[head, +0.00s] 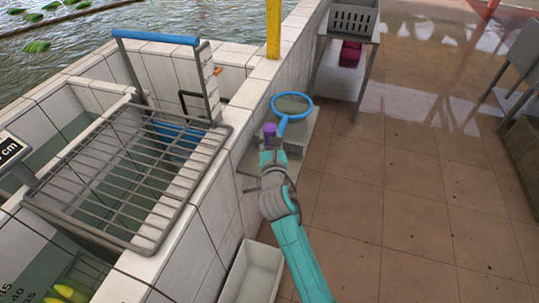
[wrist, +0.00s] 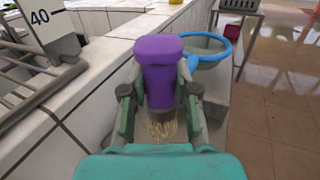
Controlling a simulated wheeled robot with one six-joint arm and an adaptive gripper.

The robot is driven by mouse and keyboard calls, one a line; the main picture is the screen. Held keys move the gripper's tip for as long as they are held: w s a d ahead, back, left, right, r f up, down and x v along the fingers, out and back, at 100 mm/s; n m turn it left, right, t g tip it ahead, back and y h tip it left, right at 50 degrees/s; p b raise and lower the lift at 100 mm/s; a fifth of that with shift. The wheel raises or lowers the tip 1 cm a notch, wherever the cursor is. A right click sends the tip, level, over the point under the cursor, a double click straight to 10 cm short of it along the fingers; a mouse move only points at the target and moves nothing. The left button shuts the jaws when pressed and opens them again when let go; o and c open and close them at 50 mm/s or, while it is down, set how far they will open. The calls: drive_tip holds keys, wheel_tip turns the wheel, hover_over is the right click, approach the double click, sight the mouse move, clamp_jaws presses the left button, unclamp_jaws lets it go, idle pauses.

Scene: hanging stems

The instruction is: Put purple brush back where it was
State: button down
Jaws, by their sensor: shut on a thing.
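The purple brush (wrist: 158,62) is upright between the fingers of my gripper (wrist: 160,100) in the wrist view, with its purple handle up and its pale bristles (wrist: 162,130) down. My gripper is shut on it. In the head view the purple brush (head: 269,130) shows as a small purple end above my gripper (head: 268,155), beside the tiled wall. The lower part of the brush is hidden there by my gripper and arm.
A blue-rimmed net (head: 292,106) lies just beyond the brush on a pale ledge (head: 300,160). A wire rack (head: 130,175) covers the tiled basin at left. A white trough (head: 252,275) stands by the wall below. A grey crate (head: 353,18) sits on a stand.

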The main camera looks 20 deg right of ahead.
drive_tip(key=shift+f, duration=3.3)
drive_tip(key=c, duration=0.9)
unclamp_jaws()
drive_tip(key=shift+f, duration=0.1)
drive_tip(key=shift+s, duration=0.2)
drive_tip(key=v, duration=1.1)
drive_tip(key=shift+s+a, duration=0.1)
drive_tip(key=shift+s, duration=0.25)
